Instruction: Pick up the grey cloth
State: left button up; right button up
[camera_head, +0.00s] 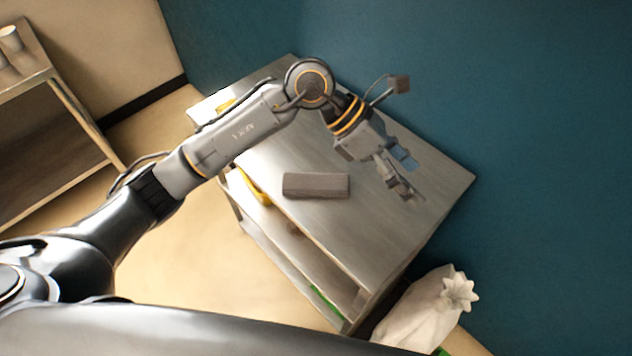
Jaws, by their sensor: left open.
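The grey cloth (316,186) is a folded, brownish-grey block lying flat on the metal table. It lies near the table's left edge in the head view. My left gripper (411,180) is open and empty above the table, to the right of the cloth and apart from it. My left arm reaches in from the left and passes above the cloth in the picture without covering it. My right gripper is not in view.
The metal table (390,240) has bare room around the cloth. Yellow items (258,190) show at its left side. A white sack (418,308) stands by its lower right corner. A teal wall (540,120) is behind. A shelf (60,130) stands at the far left.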

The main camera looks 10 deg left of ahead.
pick_arm(q)
jog(key=w+a+f+t+y, duration=0.1)
jog(key=w+a+f+y, duration=0.35)
jog(key=a, duration=0.35)
jog(key=t+y, duration=0.1)
jog(key=y, duration=0.5)
send_over(316, 180)
jog(key=f, duration=0.2)
jog(key=f+p, duration=0.1)
jog(key=f, duration=0.4)
jog(key=shift+w+a+p, duration=0.15)
jog(key=shift+w+p, duration=0.1)
jog(key=shift+p, duration=0.05)
jog(key=f, duration=0.1)
jog(key=f+p, duration=0.1)
jog(key=f, duration=0.1)
jog(key=f+p, duration=0.1)
jog(key=shift+s+f, duration=0.25)
jog(key=shift+f, duration=0.4)
jog(key=c, duration=1.4)
jog(key=shift+o, duration=0.2)
jog(key=shift+r, duration=0.15)
